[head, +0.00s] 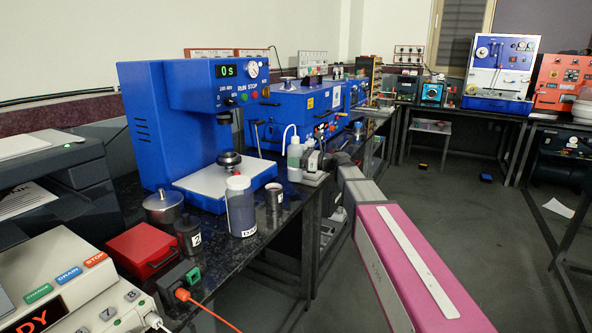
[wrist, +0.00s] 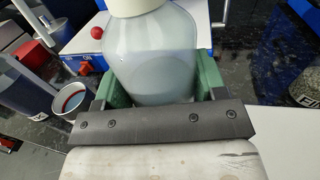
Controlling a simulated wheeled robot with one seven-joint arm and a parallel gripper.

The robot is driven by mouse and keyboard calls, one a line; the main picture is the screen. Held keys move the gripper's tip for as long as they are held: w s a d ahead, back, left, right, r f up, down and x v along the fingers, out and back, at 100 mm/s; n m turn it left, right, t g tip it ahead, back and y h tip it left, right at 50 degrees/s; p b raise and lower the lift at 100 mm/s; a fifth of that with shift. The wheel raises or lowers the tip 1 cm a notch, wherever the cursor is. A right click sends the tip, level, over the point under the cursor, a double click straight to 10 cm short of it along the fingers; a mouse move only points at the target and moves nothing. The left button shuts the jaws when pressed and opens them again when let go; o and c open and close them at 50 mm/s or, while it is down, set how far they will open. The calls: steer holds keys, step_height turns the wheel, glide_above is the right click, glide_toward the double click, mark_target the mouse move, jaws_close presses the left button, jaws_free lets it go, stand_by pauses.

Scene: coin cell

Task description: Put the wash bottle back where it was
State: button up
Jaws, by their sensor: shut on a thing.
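The wash bottle (wrist: 152,55), a translucent bottle with pale liquid and a cream cap, stands between the green jaws of my gripper (wrist: 160,88) in the wrist view. The jaws are shut on its body from both sides. Its upper end is cut off by the frame edge. In the head view a pale bottle with a curved white spout (head: 294,158) appears upright by the bench's right edge, at the far end of my arm. The jaws are hard to make out there. I cannot tell whether the bottle's base touches a surface.
A blue press (head: 165,125) with a white base plate stands left of the bottle. A clear labelled jar (head: 240,212), a small metal cup (head: 273,196) and a red box (head: 144,250) are on the dark bench. The floor (head: 440,205) to the right is open.

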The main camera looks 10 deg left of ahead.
steer(key=shift+f, duration=2)
steer(key=shift+f, duration=0.15)
steer(key=o, duration=0.6)
